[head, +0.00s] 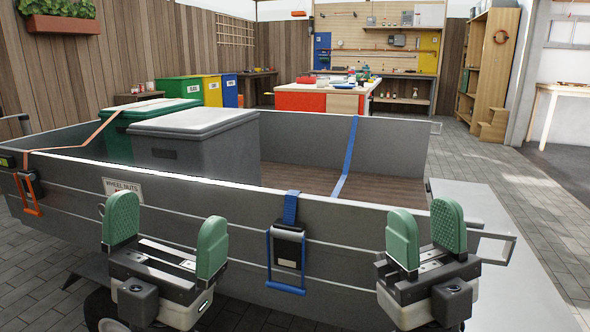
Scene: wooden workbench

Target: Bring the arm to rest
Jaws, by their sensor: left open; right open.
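My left gripper (166,245) is at the lower left of the head view, its two green finger pads wide apart with nothing between them. My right gripper (426,236) is at the lower right, its pads closer together but apart, and empty. Both are in front of the near side wall of a grey trailer (345,232). I cannot tell whether either touches the wall. Most of both arms is hidden below the frame.
A grey bin (205,150) and a green bin (118,138) stand in the trailer's left part. A blue strap with a ratchet buckle (287,246) hangs between my grippers, and an orange strap (98,130) crosses at the left. Paved floor (530,200) is open at right.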

